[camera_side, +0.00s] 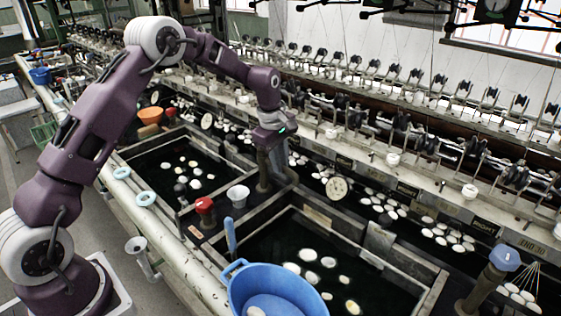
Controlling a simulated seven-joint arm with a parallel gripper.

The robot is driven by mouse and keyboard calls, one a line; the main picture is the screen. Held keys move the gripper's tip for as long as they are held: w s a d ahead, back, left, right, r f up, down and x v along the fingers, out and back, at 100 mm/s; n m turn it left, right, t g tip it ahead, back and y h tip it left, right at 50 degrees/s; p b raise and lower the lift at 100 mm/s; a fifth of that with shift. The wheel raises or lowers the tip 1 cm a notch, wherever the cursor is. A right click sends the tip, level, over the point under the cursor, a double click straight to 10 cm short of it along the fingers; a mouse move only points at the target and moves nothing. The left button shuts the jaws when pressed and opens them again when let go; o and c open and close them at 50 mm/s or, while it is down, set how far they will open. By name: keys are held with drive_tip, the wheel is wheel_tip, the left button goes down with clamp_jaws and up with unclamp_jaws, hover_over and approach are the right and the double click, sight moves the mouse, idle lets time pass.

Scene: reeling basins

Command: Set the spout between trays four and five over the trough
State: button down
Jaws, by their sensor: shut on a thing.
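My gripper (270,140) is shut at the top of a brown standpipe, which I take to be the spout (263,174). The spout rises from the divider between the two dark basins. My wrist hides the top of the spout and what the fingers hold, and I cannot tell which way its outlet points. The trough (318,186) is the long dark channel behind the basins, with white cocoons floating in it. The tray numbers are too small to read.
A blue basin (236,289) stands at the front, over the near basin's edge. A blue-knobbed standpipe (485,288) is at lower right. The reeling machine's rail (450,205) runs behind the trough.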

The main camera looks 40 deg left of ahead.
drive_tip(key=shift+w, duration=0.15)
idle(0.3)
drive_tip(key=w+a+n+g+y, duration=0.1)
drive_tip(key=w+a+n, duration=0.2)
drive_tip(key=w+n, duration=0.3)
drive_tip(key=shift+w+n+y, duration=0.15)
drive_tip(key=shift+n+y, duration=0.25)
drive_tip(key=shift+n, duration=2.5)
drive_tip(key=shift+a, duration=0.1)
drive_tip(key=c, duration=1.4)
unclamp_jaws()
drive_tip(key=shift+o, duration=0.2)
